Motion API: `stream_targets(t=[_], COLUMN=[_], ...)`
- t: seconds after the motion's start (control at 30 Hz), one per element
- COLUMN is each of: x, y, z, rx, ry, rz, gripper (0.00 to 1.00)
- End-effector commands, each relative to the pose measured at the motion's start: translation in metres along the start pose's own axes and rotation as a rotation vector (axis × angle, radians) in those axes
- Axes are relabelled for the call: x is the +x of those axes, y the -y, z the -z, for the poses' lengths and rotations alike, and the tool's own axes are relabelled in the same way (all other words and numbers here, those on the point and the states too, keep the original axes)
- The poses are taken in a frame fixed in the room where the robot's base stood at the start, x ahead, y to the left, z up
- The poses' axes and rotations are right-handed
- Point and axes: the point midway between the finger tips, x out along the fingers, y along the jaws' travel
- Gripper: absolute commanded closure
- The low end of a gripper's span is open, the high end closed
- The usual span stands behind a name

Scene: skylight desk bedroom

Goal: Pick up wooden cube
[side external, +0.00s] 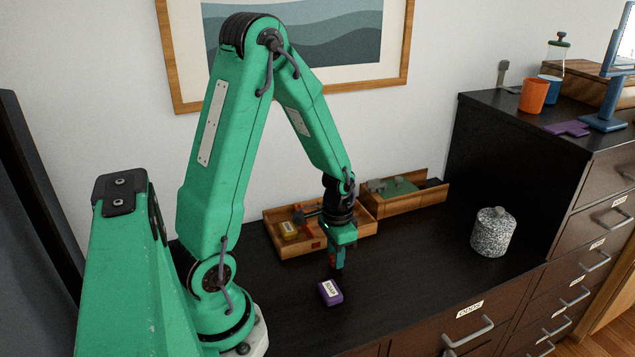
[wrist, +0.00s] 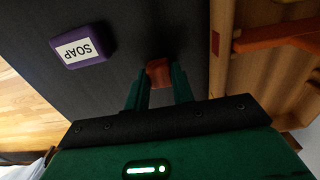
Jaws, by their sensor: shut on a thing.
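The wooden cube (wrist: 159,71) shows in the wrist view as a small reddish-brown block between my two green fingertips. My gripper (wrist: 158,80) is shut on it, with a finger on each side. In the side external view my gripper (side external: 336,266) points down over the dark top, in front of the wooden tray and behind the purple soap box. The cube is mostly hidden by the fingers there. I cannot tell whether it touches the surface.
The purple soap box (side external: 330,292) lies just in front of my gripper; it also shows in the wrist view (wrist: 83,46). A wooden tray (side external: 290,253) with several items stands behind. A speckled jar (side external: 492,232) stands right, with clear surface between.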

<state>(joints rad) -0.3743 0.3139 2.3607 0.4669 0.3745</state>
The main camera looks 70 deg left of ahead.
Motion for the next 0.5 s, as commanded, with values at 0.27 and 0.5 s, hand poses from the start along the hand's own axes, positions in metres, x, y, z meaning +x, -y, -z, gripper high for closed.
stream_targets(t=[0.27,0.5], x=[-0.022,-0.045], y=[0.000,-0.015], z=[0.001,-0.002], rx=[0.000,0.006], ry=[-0.004,-0.003], rz=[0.002,0.001], gripper=[0.97,0.97])
